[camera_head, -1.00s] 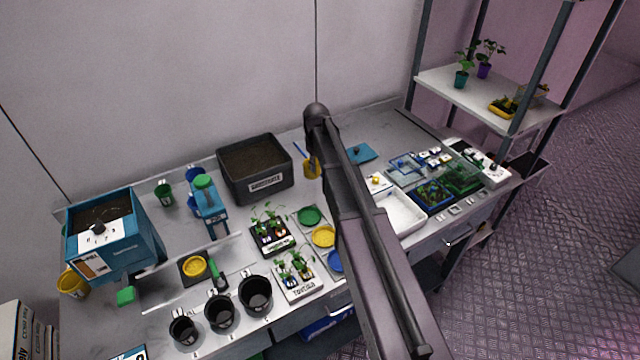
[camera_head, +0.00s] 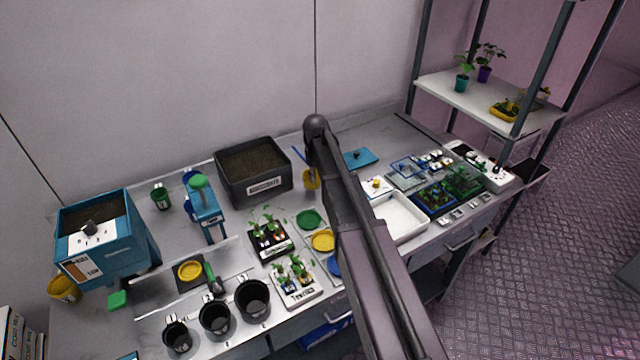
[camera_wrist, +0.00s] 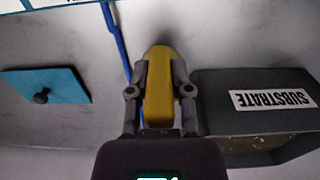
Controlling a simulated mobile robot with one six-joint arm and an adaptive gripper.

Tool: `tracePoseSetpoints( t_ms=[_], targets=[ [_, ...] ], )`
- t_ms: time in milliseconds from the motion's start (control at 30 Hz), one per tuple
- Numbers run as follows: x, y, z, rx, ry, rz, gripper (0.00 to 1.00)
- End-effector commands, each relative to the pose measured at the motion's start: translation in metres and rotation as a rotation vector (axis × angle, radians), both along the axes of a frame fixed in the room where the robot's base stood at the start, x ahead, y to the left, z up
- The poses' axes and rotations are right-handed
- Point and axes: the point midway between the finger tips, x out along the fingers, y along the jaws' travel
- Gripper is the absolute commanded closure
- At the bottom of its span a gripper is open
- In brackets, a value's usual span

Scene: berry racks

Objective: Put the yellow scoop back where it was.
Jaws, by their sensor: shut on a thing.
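The yellow scoop (camera_wrist: 160,90) is between the two fingers of my gripper (camera_wrist: 160,92) in the wrist view, with the fingers closed on it. In the head view a yellow part (camera_head: 311,180), apparently the scoop, shows just left of my arm, to the right of the dark substrate bin (camera_head: 253,194). Whether the scoop touches the table is unclear.
The substrate bin (camera_wrist: 255,122) is close on one side and a blue plate with a dark knob (camera_wrist: 45,88) on the other. Seedling trays (camera_head: 270,247), round coloured dishes and black pots (camera_head: 253,299) stand nearer the front. A white tray (camera_head: 405,222) is right of my arm.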

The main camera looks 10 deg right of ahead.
Motion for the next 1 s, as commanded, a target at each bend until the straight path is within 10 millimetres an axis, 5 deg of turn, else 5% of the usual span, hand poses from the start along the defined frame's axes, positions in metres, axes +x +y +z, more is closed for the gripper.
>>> tracePoseSetpoints(
  t_ms=[300,867,900,1000],
  targets=[
    [0.0,0.0,-0.026,0.0,0.0,0.0,1.0],
    [0.0,0.0,-0.03,0.0,0.0,0.001,1.0],
    [0.0,0.0,-0.029,0.0,0.0,0.001,0.67],
    [0.0,0.001,-0.029,0.0,0.0,0.001,0.38]
  ],
)
